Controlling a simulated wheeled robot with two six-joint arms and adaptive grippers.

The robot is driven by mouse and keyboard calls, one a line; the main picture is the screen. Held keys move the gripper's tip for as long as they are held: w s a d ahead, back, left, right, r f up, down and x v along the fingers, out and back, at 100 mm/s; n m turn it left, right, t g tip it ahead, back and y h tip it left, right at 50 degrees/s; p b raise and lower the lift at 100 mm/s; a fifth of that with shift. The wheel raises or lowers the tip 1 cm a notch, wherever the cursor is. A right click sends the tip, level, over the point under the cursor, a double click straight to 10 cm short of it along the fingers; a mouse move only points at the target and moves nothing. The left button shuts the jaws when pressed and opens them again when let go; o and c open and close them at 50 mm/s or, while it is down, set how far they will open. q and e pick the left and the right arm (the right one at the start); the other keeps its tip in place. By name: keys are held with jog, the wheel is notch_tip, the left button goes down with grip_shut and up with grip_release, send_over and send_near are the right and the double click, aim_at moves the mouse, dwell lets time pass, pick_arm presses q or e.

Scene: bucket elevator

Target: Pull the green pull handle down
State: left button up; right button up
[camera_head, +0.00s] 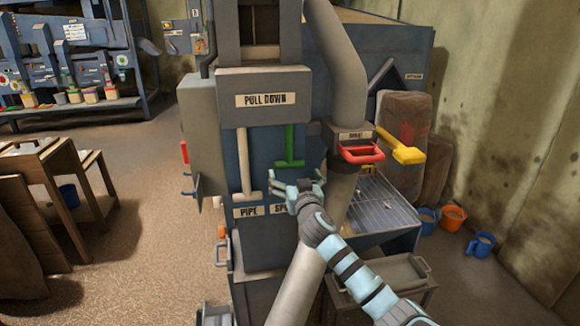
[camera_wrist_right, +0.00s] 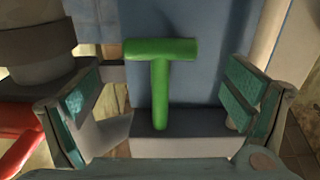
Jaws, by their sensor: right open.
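The green pull handle (camera_head: 290,148) is an inverted T hanging on the front of the blue-grey machine, below the "PULL DOWN" sign (camera_head: 265,99). My right gripper (camera_head: 298,181) is open just below its crossbar in the head view. In the right wrist view the green handle (camera_wrist_right: 160,75) stands between the two spread teal-padded fingers of the right gripper (camera_wrist_right: 162,97), apart from both. The stem is fully visible there. My left gripper is not in view.
A cream T-handle (camera_head: 245,165) hangs left of the green one, above a "PIPE" label. A red handle (camera_head: 361,153) and a yellow scoop-like part (camera_head: 402,148) stick out at right. A grey pipe (camera_head: 338,60) runs down beside them. Buckets (camera_head: 453,217) stand on the floor at right.

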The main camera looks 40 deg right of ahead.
aim_at(290, 166)
jog(key=x, duration=0.6)
jog(key=shift+w, duration=0.1)
jog(key=shift+c, duration=0.6)
jog(key=shift+f, duration=0.1)
jog(key=c, duration=1.6)
jog(key=shift+o, duration=0.2)
notch_tip(290, 166, down, 11)
jog(key=b, duration=1.1)
jog(key=shift+b, duration=0.3)
jog(key=o, duration=1.6)
jog(key=shift+o, duration=0.4)
